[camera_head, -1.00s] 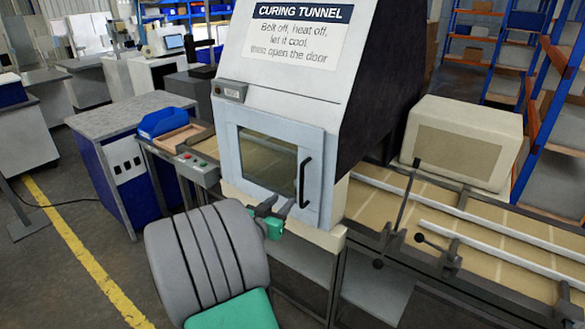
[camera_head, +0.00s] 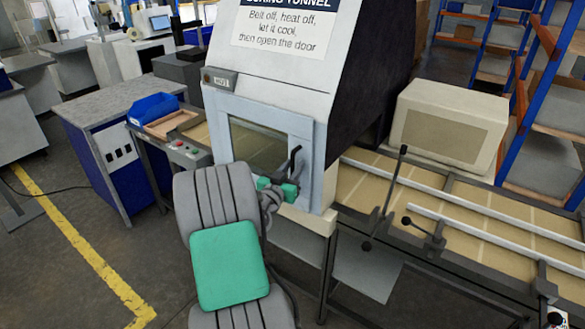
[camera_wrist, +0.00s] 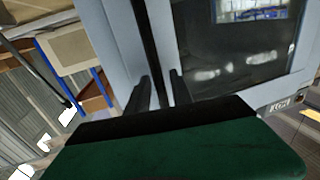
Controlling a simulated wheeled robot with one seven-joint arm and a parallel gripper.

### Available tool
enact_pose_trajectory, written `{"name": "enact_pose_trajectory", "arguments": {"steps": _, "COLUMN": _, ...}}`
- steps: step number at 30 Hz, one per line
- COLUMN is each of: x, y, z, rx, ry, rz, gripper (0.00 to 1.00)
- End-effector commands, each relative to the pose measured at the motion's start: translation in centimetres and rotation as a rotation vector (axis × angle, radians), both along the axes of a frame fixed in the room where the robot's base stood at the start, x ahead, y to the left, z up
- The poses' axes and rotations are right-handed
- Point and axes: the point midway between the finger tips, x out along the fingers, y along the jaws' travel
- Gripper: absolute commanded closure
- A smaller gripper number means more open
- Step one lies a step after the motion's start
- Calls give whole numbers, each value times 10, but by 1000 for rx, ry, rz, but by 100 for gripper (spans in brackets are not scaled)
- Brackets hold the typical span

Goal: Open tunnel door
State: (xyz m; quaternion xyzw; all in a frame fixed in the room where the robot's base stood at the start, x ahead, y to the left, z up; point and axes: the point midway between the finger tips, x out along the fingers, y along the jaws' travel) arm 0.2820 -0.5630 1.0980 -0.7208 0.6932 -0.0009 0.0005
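The curing tunnel's door (camera_head: 258,145) is a pale framed panel with a dark window, and it looks closed. Its black upright bar handle (camera_head: 296,160) is on the door's right side. My gripper (camera_head: 284,188) is at the handle's lower part, in front of the door. In the wrist view, the two dark fingers of my gripper (camera_wrist: 159,88) stand on either side of the handle (camera_wrist: 148,40), with the bar between them. The fingers look open, apart from the bar; contact is hard to judge. The door window (camera_wrist: 235,50) shows at the right there.
A sign on the hood (camera_head: 285,30) says belt off, heat off, let it cool, then open the door. A button box (camera_head: 188,153) and blue bin (camera_head: 153,108) stand left. The conveyor (camera_head: 470,235) with rails and lever knobs runs right.

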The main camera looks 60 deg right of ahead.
Motion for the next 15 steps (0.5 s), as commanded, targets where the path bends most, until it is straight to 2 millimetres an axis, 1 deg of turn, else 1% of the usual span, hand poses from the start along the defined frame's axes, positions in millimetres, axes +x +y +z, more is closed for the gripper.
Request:
{"name": "enact_pose_trajectory", "arguments": {"steps": 1, "x": 0, "y": 0, "z": 0, "rx": 0, "ry": 0, "rz": 0, "gripper": 78}}
{"name": "enact_pose_trajectory", "arguments": {"steps": 9, "x": 0, "y": 0, "z": 0, "rx": 0, "ry": 0, "rz": 0, "gripper": 100}}
{"name": "enact_pose_trajectory", "arguments": {"steps": 15, "x": 0, "y": 0, "z": 0, "rx": 1, "ry": 0, "rz": 0, "gripper": 100}}
